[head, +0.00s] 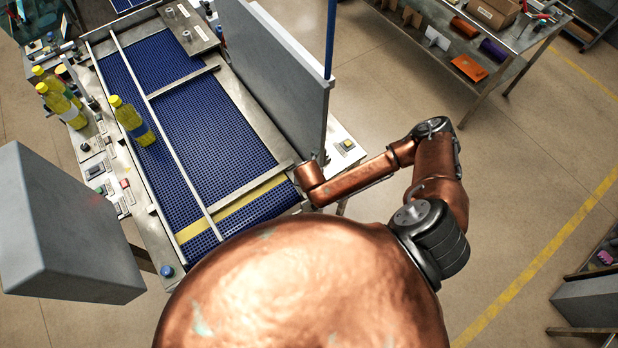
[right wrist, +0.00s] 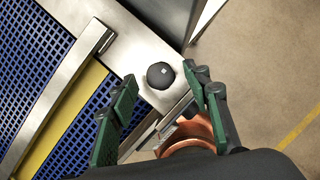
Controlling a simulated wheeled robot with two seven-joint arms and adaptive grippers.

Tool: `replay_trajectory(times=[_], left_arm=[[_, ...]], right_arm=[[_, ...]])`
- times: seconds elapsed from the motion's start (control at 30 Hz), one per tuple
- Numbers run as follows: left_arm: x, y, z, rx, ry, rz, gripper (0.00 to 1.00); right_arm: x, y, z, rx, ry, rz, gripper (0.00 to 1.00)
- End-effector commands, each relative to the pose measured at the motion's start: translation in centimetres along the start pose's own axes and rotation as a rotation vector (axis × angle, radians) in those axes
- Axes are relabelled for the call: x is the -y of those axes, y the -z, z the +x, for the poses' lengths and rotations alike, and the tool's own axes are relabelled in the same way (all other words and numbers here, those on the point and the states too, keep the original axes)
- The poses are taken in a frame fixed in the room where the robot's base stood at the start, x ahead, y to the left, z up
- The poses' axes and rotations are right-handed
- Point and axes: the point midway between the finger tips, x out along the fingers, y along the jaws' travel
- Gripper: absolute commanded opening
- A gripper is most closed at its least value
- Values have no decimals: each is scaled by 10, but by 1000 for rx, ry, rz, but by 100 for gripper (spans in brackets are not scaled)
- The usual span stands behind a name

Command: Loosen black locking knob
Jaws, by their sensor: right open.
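The black locking knob (right wrist: 160,75) is round with a small pale mark on top and sits on the metal side frame of the conveyor in the right wrist view. My right gripper (right wrist: 159,71) is open, its green-padded fingers on either side of the knob in the picture. I cannot tell whether they touch it or how far above it they are. In the head view my right arm reaches to the conveyor's near right corner, and its wrist hides the knob. A metal crossbar (right wrist: 93,40) lies beside the knob over the blue belt (right wrist: 30,45). My left gripper is not in view.
A long thin rail (head: 150,100) runs along the blue conveyor belt (head: 215,130). Yellow bottles (head: 130,118) stand at the left. A tall grey panel (head: 275,70) rises near my right wrist. A grey box (head: 65,225) is at the lower left. Open floor lies right.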

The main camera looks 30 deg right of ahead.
Motion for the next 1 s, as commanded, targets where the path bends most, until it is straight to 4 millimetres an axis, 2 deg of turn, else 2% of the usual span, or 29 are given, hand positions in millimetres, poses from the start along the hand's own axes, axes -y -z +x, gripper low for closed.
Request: replay_trajectory(times=[0.03, 0.2, 0.4, 0.6, 1.0], left_arm=[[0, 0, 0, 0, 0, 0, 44], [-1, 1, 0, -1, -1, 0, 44], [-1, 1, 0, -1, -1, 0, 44], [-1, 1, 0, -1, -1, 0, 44], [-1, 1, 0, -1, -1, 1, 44]], right_arm=[[-1, 0, -12, 0, -3, 0, 44], [0, 0, -48, 0, -2, -2, 44], [0, 0, -77, 0, 0, -1, 44], [1, 0, -87, 0, 1, -1, 44], [0, 0, -87, 0, 1, -1, 44]])
